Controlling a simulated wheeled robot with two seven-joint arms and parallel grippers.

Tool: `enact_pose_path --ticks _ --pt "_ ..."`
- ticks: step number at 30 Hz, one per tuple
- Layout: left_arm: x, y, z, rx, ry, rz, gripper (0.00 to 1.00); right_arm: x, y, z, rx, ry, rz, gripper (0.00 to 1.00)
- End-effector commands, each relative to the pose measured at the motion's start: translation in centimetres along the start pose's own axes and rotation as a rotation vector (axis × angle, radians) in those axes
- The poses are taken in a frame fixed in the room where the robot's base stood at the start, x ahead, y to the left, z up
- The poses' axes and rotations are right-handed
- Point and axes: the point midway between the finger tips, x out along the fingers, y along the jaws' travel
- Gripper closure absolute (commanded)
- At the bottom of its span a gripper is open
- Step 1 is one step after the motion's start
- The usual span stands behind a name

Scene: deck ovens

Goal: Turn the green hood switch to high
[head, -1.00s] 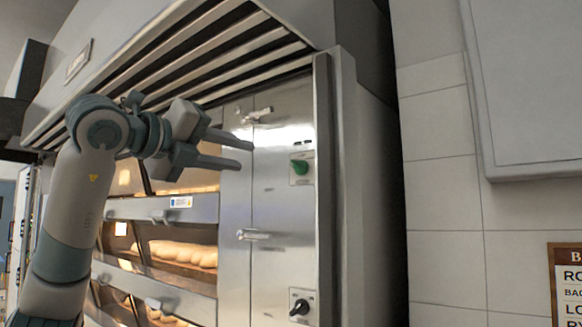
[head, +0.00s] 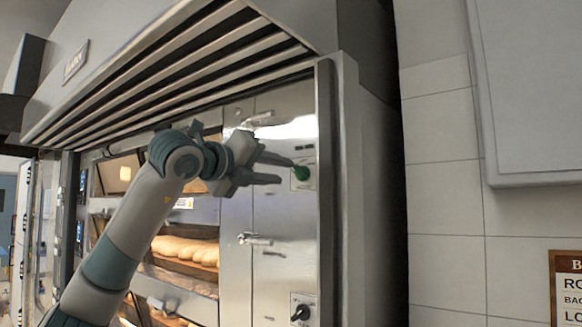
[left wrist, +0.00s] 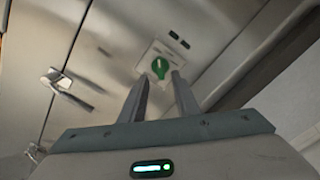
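The green hood switch (head: 302,173) is a round knob on a small pale plate on the steel panel at the right of the ovens. In the left wrist view the switch (left wrist: 159,67) lies just beyond my fingertips, between their lines. My left gripper (head: 287,171) is open, its two fingers pointing right at the switch, with the upper fingertip very near it. In the left wrist view the left gripper (left wrist: 160,82) shows a gap with nothing between the fingers. I cannot tell whether a finger touches the knob. My right gripper is not in view.
A black knob (head: 301,311) sits lower on the same panel. Door handles (head: 255,239) stick out at its left edge. The slatted hood (head: 170,70) overhangs my left arm. Loaves (head: 185,250) lie behind the oven glass.

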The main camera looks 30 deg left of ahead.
Motion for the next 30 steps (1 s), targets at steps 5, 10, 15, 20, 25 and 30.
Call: enact_pose_path --ticks 5,10,15,20,25,30 --pt "3.0 -0.2 0.2 0.000 0.002 0.002 0.71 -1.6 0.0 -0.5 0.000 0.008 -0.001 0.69" --pt "4.6 -0.1 0.1 -0.001 0.001 0.002 0.71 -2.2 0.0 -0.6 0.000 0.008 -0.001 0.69" --pt "5.2 0.0 0.0 0.000 0.001 0.001 0.71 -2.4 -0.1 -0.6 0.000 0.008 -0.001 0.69" --pt "5.3 0.0 0.0 0.000 0.000 0.001 0.71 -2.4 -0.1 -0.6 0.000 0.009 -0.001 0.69" --pt "5.2 0.0 0.0 0.000 0.001 0.001 0.88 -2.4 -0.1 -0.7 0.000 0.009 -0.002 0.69" --pt "5.2 0.0 0.0 0.000 0.001 0.001 1.00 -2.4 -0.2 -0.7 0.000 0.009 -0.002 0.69"
